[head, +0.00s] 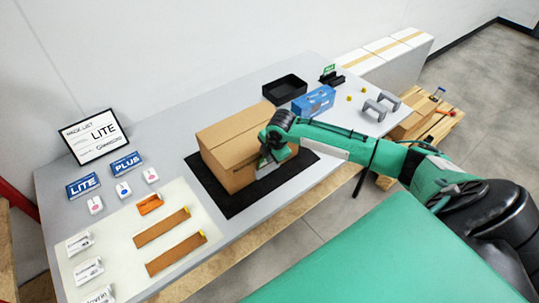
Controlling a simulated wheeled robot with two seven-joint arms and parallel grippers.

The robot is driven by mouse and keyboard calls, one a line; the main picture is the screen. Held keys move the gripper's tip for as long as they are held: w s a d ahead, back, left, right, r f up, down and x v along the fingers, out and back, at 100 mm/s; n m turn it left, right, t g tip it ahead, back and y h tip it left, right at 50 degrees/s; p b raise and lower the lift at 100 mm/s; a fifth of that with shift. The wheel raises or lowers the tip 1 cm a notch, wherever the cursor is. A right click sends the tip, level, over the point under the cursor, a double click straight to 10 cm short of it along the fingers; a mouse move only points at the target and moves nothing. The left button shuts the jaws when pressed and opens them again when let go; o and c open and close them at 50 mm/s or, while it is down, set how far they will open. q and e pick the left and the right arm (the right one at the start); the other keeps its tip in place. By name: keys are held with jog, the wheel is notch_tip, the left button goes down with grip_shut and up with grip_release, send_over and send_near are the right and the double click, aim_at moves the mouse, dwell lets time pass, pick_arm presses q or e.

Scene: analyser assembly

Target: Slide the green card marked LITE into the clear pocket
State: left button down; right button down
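A small green card (329,69) stands in a black holder (331,79) at the table's back right; its lettering is too small to read. I cannot make out the clear pocket; it may be behind my gripper. A closed brown carton (231,145) stands on a black mat (235,205) mid-table. My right gripper (270,160) is at the carton's right-hand front face, pointing down; a pale patch shows by its fingers. I cannot tell whether it touches the carton or holds anything. My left gripper is out of view.
A framed LITE list (92,137) and blue LITE (83,187) and PLUS (127,163) signs stand left. A pale mat (115,232) bears brown strips and white boxes. A black tray (285,88), blue box (314,100) and grey dumbbell-shaped parts (375,109) lie behind the carton.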

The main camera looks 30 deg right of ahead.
jog(key=shift+x, duration=0.8)
dwell(0.5)
jog(key=shift+s, duration=0.15)
jog(key=c, duration=1.6)
grip_release()
jog(key=shift+r, duration=0.1)
jog(key=shift+s+r+p, duration=0.1)
jog(key=shift+r+p, duration=0.5)
jog(key=shift+p, duration=0.1)
jog(key=p+v, duration=0.5)
jog(key=p, duration=0.1)
jog(key=shift+s+r, duration=0.2)
